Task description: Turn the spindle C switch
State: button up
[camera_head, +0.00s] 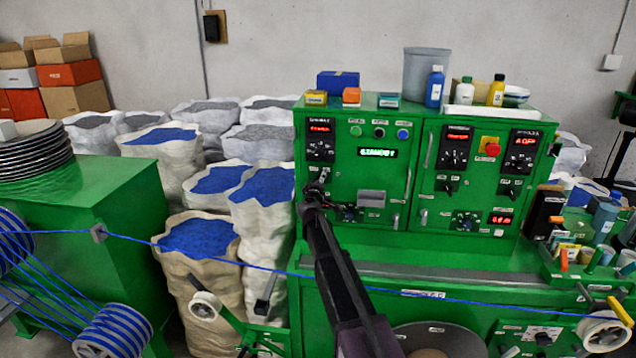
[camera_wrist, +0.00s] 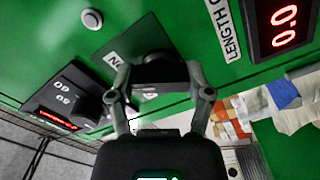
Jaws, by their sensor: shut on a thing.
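My gripper (camera_head: 317,186) is at the left part of the green control panel (camera_head: 377,170), below the left dial unit, in the head view. In the wrist view, my gripper (camera_wrist: 160,80) has its two fingers on either side of a black switch knob (camera_wrist: 158,68) and is shut on it. In the head view, my gripper and arm hide the knob.
A dial unit (camera_wrist: 62,108) and a red length display (camera_wrist: 284,25) flank the knob in the wrist view. The panel's green screen (camera_head: 377,152) reads STANDBY. A blue cable (camera_head: 250,266) runs across the front, and sacks of blue granules (camera_head: 200,240) stand left.

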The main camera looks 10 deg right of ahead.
jog(key=shift+n, duration=0.5)
jog(key=n, duration=1.1)
jog(key=shift+w, duration=0.15)
jog(key=o, duration=1.1)
jog(key=shift+o, duration=0.2)
